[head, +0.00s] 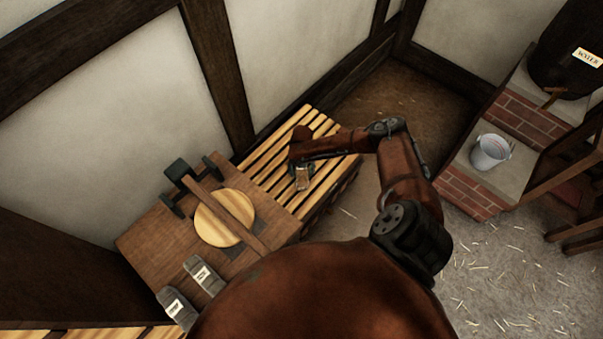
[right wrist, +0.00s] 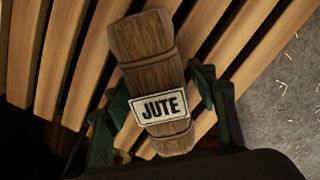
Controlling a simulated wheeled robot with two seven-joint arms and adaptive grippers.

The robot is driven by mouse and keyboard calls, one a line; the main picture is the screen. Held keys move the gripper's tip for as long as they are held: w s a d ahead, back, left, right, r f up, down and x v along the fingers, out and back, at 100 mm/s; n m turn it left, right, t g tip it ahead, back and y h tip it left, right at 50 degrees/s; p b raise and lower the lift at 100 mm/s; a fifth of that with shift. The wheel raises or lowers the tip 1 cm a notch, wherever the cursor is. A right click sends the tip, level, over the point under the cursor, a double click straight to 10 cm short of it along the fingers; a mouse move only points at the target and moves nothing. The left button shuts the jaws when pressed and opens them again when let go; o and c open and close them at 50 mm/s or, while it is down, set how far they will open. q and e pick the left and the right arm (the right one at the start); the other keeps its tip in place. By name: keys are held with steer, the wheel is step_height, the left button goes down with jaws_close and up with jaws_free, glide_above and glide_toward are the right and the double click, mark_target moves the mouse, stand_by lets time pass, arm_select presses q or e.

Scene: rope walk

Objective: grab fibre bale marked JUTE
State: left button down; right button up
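The fibre bale marked JUTE (right wrist: 148,68) is a brown, wood-grained bundle with a white label. It lies over the slatted rack, aslant to the slats. In the head view the bale (head: 303,178) shows small at my right gripper (head: 300,172). In the right wrist view my right gripper (right wrist: 160,100) has one green-grey finger on each side of the bale, close to it. Whether the fingers press on it I cannot tell. My left gripper is not in view.
The slatted rack (head: 268,165) stands against the wall beside a wooden bench (head: 150,245). The bench carries a round pale disc (head: 215,222) and two labelled grey bundles (head: 204,275) (head: 177,307). A bucket (head: 490,152) and a WATER barrel (head: 565,50) stand on brick steps. Straw-strewn floor is free between.

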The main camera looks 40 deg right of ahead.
steer(key=c, duration=0.5)
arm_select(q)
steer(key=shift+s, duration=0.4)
arm_select(e)
steer(key=c, duration=0.7)
